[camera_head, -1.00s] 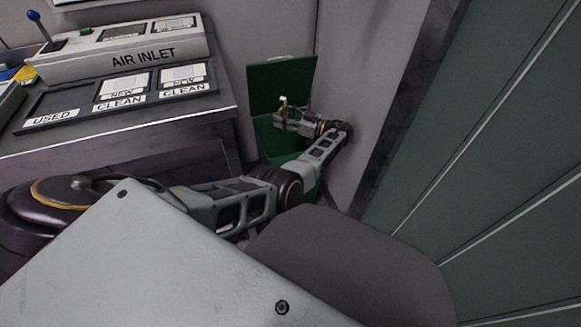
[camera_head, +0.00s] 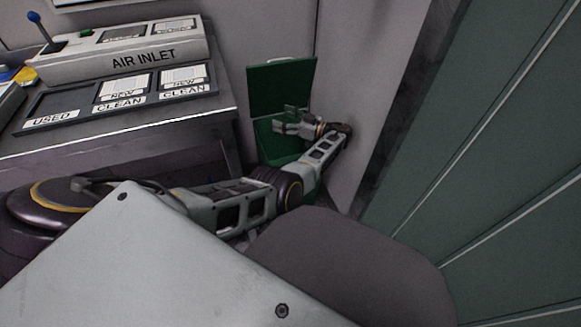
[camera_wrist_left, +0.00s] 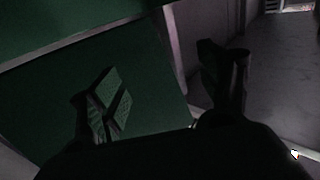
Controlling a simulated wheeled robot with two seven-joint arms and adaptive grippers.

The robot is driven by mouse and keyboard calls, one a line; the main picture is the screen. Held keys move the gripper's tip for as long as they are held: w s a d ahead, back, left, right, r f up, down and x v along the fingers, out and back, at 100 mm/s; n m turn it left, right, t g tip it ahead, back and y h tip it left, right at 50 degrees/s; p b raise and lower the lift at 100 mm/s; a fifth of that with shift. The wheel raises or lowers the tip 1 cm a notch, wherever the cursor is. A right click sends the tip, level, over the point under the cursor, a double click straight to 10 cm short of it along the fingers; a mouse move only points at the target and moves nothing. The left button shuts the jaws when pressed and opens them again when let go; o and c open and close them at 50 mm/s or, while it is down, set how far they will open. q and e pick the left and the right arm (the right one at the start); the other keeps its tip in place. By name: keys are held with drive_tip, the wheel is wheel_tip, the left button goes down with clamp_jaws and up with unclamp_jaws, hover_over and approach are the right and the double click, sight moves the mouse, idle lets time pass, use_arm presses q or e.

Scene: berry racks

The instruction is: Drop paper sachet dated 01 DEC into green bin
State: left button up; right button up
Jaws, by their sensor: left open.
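The green bin (camera_head: 268,150) stands on the floor at the back, its lid (camera_head: 280,82) raised against the wall. My left gripper (camera_head: 284,118) is over the bin's opening, its fingers spread apart. In the left wrist view the open fingers (camera_wrist_left: 158,80) have dark green bin surface (camera_wrist_left: 155,105) behind them. Pale green angular panels show beside the left finger; I cannot tell whether they are finger pad or a sachet. I cannot make out the paper sachet or its date for certain. My right gripper is not in view.
A bench at the left holds the AIR INLET unit (camera_head: 130,58) and a dark tray (camera_head: 80,100) with slots labelled USED and NEW CLEAN. A grey wall is close right of the bin. A tiny pale speck (camera_wrist_left: 294,154) shows in the left wrist view.

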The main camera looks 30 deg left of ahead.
use_arm(q)
wheel_tip(320, 180, up, 10)
drive_tip(key=shift+s, duration=0.2)
idle(1.0)
drive_tip(key=shift+r, duration=0.1)
idle(0.4)
